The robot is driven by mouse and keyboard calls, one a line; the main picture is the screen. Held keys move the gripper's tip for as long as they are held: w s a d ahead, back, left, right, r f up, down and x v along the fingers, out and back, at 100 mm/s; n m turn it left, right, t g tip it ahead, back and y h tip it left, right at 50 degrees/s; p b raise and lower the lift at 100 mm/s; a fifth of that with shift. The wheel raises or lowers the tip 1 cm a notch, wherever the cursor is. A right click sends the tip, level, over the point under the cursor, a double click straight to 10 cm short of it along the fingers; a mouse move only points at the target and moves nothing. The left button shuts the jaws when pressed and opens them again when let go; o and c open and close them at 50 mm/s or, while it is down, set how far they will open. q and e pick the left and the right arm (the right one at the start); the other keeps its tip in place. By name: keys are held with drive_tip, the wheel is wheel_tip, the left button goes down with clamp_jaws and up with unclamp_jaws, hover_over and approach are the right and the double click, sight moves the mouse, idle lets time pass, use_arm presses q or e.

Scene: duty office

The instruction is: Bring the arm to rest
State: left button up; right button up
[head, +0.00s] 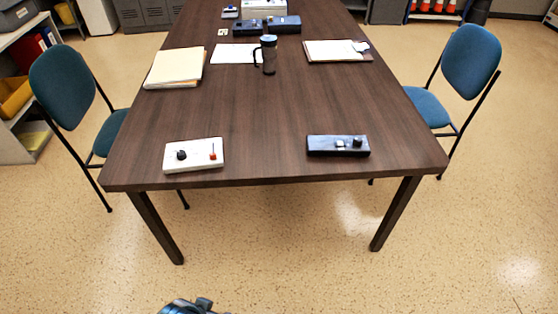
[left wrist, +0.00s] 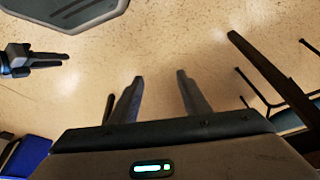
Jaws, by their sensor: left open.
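My left gripper (left wrist: 160,77) shows in the left wrist view with its two fingers spread apart. Nothing is between them but the speckled floor beyond. In the head view only a small dark piece of my arm shows at the bottom edge, in front of the table and below its top. My right gripper (left wrist: 40,57) seems to be the small dark shape at the left of the left wrist view, over the floor.
A dark wood table (head: 265,115) stands ahead. A white box with controls (head: 194,154) and a black box (head: 338,146) lie near its front edge. Blue chairs flank it at left (head: 70,85) and right (head: 470,60). The floor in front (head: 280,270) is clear.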

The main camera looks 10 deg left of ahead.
use_arm(q)
drive_tip(key=d+f+t, duration=0.1)
drive_tip(key=d+f, duration=0.1)
drive_tip(key=f, duration=1.1)
drive_tip(key=d+f+t+h, duration=0.1)
drive_tip(key=d+f+t, duration=0.1)
drive_tip(key=f, duration=1.2)
drive_tip(key=shift+d+f+m, duration=0.15)
drive_tip(key=shift+d+m, duration=0.15)
drive_tip(key=shift+d, duration=0.2)
use_arm(e)
drive_tip(key=shift+s+a+f, duration=0.1)
drive_tip(key=shift+s+a, duration=0.1)
drive_tip(key=shift+s, duration=0.25)
drive_tip(key=shift+w, duration=0.1)
drive_tip(key=shift+d, duration=0.25)
